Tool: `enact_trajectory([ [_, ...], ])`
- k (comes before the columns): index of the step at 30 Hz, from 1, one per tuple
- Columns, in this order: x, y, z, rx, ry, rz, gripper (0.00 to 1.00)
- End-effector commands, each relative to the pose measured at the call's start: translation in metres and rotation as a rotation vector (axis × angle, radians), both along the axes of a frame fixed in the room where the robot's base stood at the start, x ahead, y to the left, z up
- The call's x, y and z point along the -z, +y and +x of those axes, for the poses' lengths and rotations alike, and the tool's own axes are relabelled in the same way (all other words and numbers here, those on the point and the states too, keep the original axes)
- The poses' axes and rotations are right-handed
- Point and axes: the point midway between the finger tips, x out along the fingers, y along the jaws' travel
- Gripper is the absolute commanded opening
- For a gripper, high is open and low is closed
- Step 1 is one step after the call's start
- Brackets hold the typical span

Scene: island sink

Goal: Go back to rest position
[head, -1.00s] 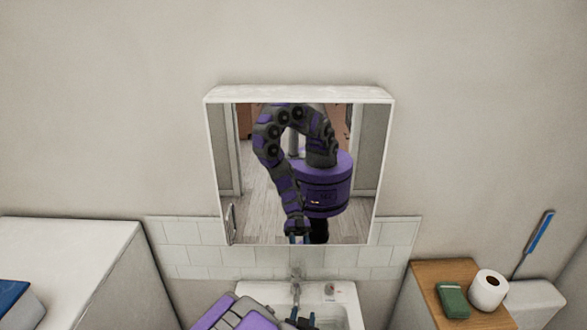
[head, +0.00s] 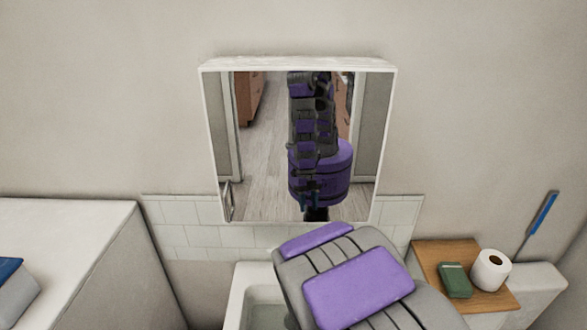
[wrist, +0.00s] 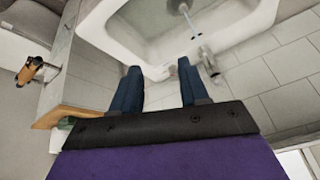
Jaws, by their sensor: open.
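My gripper (wrist: 160,78) is open and empty in the wrist view, its two dark blue fingers apart.
A wooden top at the right holds a green item (head: 454,280) and a toilet roll (head: 490,270). A blue-handled brush (head: 542,213) stands behind. A white cabinet (head: 70,240) with a blue-topped box (head: 12,285) is at the left. Wall tiles (head: 180,240) line the back.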

Motion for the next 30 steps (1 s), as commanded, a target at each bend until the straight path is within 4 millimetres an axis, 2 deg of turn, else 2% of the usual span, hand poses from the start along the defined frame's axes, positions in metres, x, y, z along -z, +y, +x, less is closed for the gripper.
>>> enact_trajectory([
  [8,-0.030,-0.010,-0.047,-0.085,0.148,0.038,0.44],
  [17,-0.063,-0.026,-0.111,-0.202,0.301,0.051,0.44],
  [30,-0.105,-0.063,-0.224,-0.359,0.516,0.025,0.44],
])
